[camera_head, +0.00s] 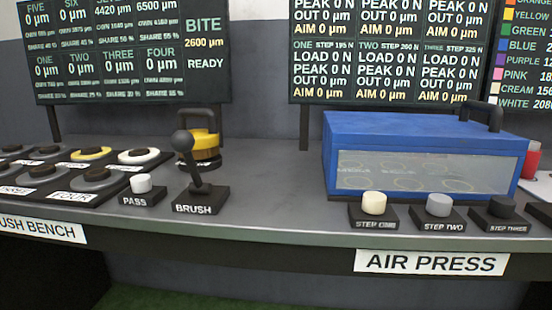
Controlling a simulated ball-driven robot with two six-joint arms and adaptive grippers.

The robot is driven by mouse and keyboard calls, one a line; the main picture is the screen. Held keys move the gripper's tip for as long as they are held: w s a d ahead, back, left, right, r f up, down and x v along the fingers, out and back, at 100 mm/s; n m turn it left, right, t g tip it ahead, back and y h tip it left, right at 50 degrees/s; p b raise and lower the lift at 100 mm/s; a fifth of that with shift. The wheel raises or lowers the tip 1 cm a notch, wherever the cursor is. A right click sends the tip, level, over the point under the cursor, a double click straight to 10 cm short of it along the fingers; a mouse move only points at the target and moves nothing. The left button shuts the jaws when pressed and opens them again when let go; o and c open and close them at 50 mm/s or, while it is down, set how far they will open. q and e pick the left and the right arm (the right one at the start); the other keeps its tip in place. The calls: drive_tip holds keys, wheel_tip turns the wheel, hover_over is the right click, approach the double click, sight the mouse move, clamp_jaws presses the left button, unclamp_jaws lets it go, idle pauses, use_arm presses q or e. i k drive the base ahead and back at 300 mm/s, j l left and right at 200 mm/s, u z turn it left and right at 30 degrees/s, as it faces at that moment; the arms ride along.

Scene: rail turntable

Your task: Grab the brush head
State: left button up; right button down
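A yellow drum-shaped piece with a black arched handle on top (205,139) stands on the bench, left of centre, and looks like the brush head. A black lever with a ball knob (182,144) stands in front of it on a base labelled BRUSH (197,207) and hides part of its left side and lower front. Neither of my grippers is in view.
A white PASS button (141,183) is left of the lever. Round pads (91,153) fill the left bench. A blue AIR PRESS box (420,130) with a clear front stands right, with step buttons (438,206) before it. The grey bench middle (275,190) is bare.

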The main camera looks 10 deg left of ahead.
sight(207, 140)
drive_tip(key=j+u, duration=0.35)
drive_tip(key=i+j+u, duration=0.15)
drive_tip(key=j+u, duration=0.2)
drive_tip(key=i+j+u, duration=0.1)
drive_tip(key=j+u, duration=0.25)
